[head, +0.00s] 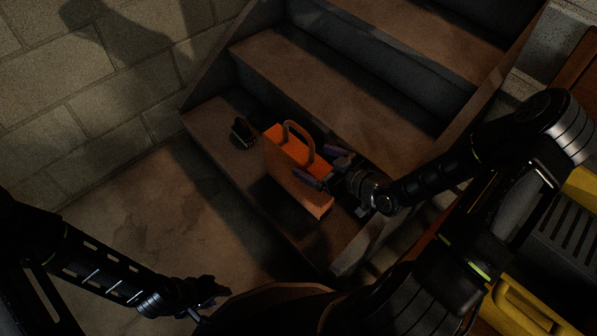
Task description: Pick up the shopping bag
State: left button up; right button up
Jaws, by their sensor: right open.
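The orange shopping bag (287,168) stands upright on the lowest visible wooden step, with its looped handles (299,134) pointing up. My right gripper (322,168) is open at the bag's right end. Its two purple-tipped fingers are spread near the bag's upper right part, one in front of it and one behind. I cannot tell whether they touch it. My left gripper (211,296) is low at the bottom of the view, away from the bag, and its finger opening is too dark to read.
A small dark object (243,133) sits on the same step, left of the bag. Wooden stairs (320,82) rise behind it. A block wall (100,110) is on the left. Concrete floor (150,210) lies clear in front. A yellow item (520,310) is at lower right.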

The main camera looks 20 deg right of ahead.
aim_at(304, 155)
jog(key=shift+w+a+f+b, duration=0.15)
jog(key=shift+w+f+b, duration=0.1)
jog(key=shift+w+b, duration=0.15)
jog(key=b+x, duration=0.1)
jog(key=x, duration=0.2)
jog(key=shift+w+a+b, duration=0.1)
jog(key=shift+w+b, duration=0.2)
jog(key=shift+b, duration=0.1)
jog(key=shift+w, duration=0.35)
jog(key=shift+c, duration=0.4)
jog(key=shift+a, duration=0.1)
grip_shut()
